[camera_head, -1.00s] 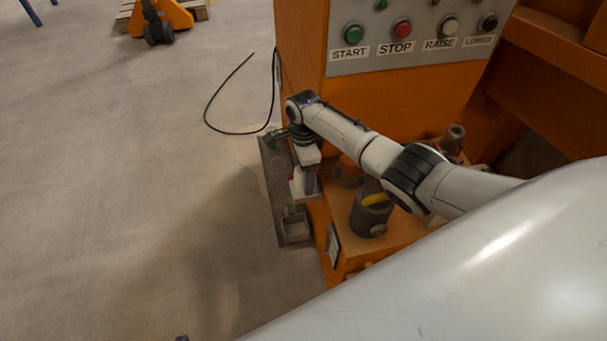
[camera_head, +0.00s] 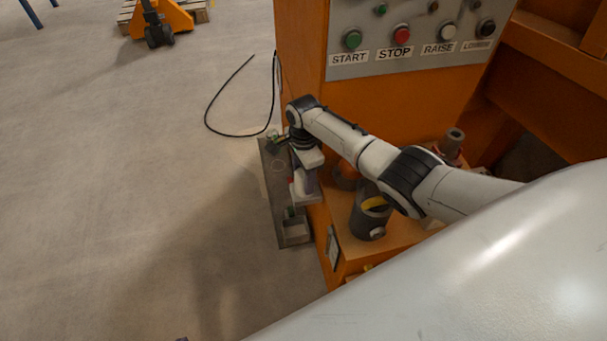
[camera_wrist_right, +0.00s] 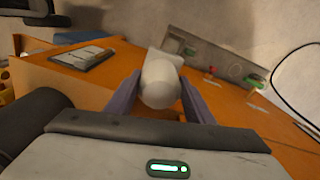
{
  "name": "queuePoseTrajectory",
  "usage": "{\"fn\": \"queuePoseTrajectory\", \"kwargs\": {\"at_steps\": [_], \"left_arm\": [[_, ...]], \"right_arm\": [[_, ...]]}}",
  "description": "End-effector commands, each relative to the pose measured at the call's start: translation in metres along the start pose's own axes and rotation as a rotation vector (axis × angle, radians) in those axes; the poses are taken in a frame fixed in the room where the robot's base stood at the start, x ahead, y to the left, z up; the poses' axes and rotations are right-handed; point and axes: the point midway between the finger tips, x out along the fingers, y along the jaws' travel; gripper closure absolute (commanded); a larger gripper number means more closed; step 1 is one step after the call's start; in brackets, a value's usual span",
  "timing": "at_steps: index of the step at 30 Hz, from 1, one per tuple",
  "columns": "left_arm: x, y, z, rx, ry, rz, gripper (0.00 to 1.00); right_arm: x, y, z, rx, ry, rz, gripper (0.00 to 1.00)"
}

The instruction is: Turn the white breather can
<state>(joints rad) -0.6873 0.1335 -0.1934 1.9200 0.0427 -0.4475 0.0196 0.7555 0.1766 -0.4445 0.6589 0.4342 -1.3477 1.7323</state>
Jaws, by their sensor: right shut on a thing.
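The white breather can (camera_wrist_right: 160,84) is between the two fingers of my right gripper (camera_wrist_right: 158,95) in the right wrist view. My right gripper is shut on it. In the head view my right gripper (camera_head: 306,182) points down at the left edge of the orange machine, and a little of the white can (camera_head: 297,188) shows beside the fingers. Whether the can has turned cannot be told. My left gripper is not in view.
A grey tray (camera_head: 292,241) runs along the machine's left side. A dark grey pot (camera_head: 366,220) with a yellow rim stands on the orange ledge (camera_head: 393,242) near my right arm. A control panel (camera_head: 408,62) is above. A black cable (camera_head: 207,112) lies on the open floor.

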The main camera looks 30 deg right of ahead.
Motion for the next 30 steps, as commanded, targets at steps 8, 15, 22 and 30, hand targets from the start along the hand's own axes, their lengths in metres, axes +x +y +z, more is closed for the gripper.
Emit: {"fn": "queuePoseTrajectory", "kwargs": {"at_steps": [8,15,22,30], "left_arm": [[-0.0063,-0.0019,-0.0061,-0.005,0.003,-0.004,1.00],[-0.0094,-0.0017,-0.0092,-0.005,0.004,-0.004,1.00],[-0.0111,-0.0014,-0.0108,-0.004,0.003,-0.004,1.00],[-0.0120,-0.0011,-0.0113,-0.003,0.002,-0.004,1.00]], "right_arm": [[-0.0012,0.0018,0.0007,-0.237,-0.002,0.002,0.75],[-0.0006,0.0025,0.0007,-0.435,-0.002,0.002,0.75],[0.0000,0.0031,-0.0004,-0.576,-0.001,0.002,0.75],[0.0002,0.0032,-0.0005,-0.661,-0.001,0.001,0.75]]}}
